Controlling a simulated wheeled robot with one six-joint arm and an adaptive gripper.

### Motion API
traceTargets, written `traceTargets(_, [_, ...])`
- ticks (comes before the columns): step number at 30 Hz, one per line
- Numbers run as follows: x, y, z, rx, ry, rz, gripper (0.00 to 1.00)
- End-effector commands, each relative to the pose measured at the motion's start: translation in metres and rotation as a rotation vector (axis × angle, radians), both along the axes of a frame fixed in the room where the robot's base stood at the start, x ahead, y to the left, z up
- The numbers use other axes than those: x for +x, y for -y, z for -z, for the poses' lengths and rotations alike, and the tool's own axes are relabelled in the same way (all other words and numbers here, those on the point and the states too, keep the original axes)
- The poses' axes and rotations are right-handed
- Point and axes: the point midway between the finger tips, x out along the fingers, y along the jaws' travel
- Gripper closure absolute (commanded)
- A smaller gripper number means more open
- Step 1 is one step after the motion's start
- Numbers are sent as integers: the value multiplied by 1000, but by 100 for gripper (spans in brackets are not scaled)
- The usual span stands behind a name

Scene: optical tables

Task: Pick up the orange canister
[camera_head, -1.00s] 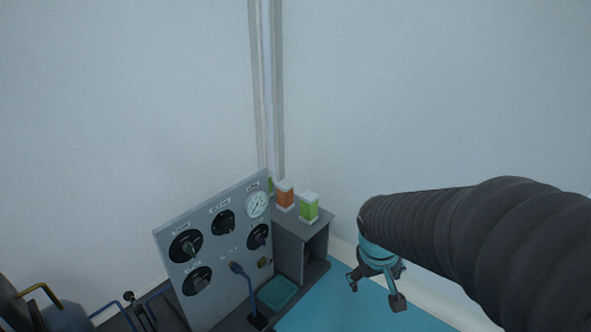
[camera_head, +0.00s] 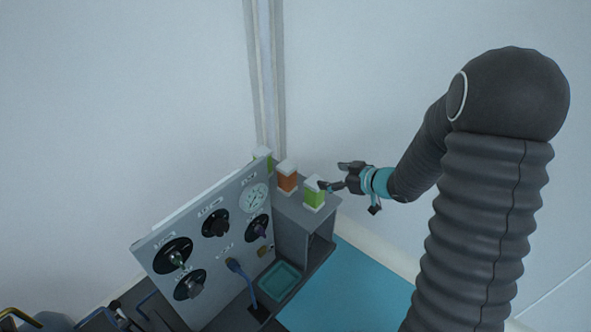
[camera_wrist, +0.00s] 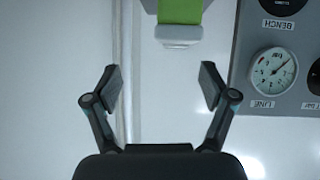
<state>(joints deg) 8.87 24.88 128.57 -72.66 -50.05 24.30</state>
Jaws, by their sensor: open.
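The orange canister (camera_head: 287,177), with a white lid, stands on the grey shelf box (camera_head: 318,211) behind the gauge panel. It does not show clearly in the wrist view. A green canister (camera_head: 314,194) stands to its right and nearer the camera, and another green canister (camera_head: 262,155) is partly hidden to its left. My gripper (camera_head: 340,178) is open, just right of the near green canister and apart from the orange one. In the wrist view my gripper's fingers (camera_wrist: 160,87) are spread and empty, with a green canister (camera_wrist: 180,14) beyond them.
A grey panel (camera_head: 213,194) with knobs and a dial stands left of the canisters, and its dial (camera_wrist: 272,73) is close on the right in the wrist view. A teal tray (camera_head: 280,280) and a blue mat (camera_head: 345,290) lie below. White walls and vertical pipes (camera_head: 265,80) are behind.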

Motion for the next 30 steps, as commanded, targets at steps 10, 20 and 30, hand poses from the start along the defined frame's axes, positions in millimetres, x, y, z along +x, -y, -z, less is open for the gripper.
traceTargets(10, [1, -28, -13, 126, 8, -49, 17])
traceTargets(20, [33, -71, 9, 124, 8, -51, 17])
traceTargets(30, [44, -87, 17, 124, 9, -52, 17])
